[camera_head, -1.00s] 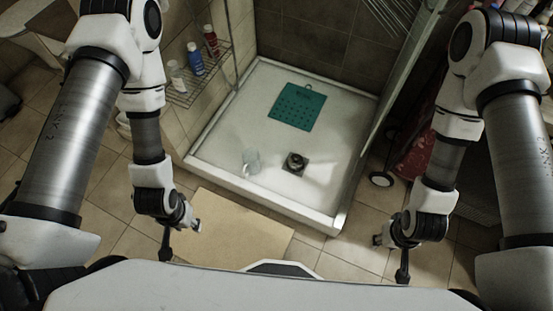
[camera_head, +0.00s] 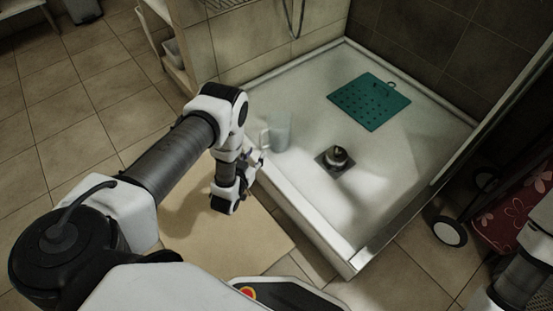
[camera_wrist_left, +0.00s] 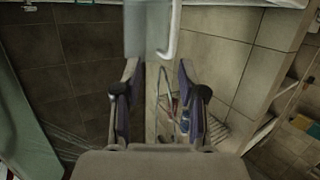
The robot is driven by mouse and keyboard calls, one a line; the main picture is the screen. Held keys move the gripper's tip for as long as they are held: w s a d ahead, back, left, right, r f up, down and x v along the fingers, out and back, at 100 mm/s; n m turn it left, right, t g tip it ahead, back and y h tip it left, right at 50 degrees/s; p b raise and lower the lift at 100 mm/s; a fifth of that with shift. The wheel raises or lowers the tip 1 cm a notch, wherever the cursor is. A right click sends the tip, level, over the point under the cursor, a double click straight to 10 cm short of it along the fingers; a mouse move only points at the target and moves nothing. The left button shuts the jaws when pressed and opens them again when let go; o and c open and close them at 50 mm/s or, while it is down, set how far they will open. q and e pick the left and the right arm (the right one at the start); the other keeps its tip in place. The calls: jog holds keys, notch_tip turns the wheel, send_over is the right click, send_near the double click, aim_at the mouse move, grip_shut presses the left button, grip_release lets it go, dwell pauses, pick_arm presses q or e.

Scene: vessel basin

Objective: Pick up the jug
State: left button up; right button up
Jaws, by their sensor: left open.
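The jug (camera_head: 279,132) is pale and translucent and stands in the white shower tray (camera_head: 300,190), near its left edge. Its handle faces left, toward my left arm. My left gripper (camera_head: 257,160) is beside the jug, just left of and below it in the head view. In the left wrist view the jug (camera_wrist_left: 142,32) is at the top, with its handle to the right, beyond the fingertips of my left gripper (camera_wrist_left: 158,68). These fingers are apart with nothing between them. My right gripper is out of view.
A teal mat (camera_head: 369,101) lies at the back of the tray. A small dark round object (camera_head: 338,156) sits at the drain. A raised rim borders the tray. A beige mat (camera_head: 235,235) covers the floor in front. A wheeled red bag (camera_head: 510,212) stands at right.

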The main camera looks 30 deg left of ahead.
pick_arm(q)
jog(key=t+b, duration=0.2)
jog(key=b, duration=0.2)
send_near(261, 144)
jog(key=w+f, duration=0.1)
jog(key=w, duration=0.2)
jog(key=shift+t, duration=0.3)
jog(key=w+b, duration=0.1)
jog(key=w, duration=0.1)
jog(key=w+a+b, duration=0.1)
jog(key=w+b, duration=0.3)
jog(key=w, duration=0.1)
jog(key=shift+w+a+f, duration=0.1)
jog(key=shift+a+f, duration=0.05)
jog(key=shift+w, duration=0.15)
grip_shut()
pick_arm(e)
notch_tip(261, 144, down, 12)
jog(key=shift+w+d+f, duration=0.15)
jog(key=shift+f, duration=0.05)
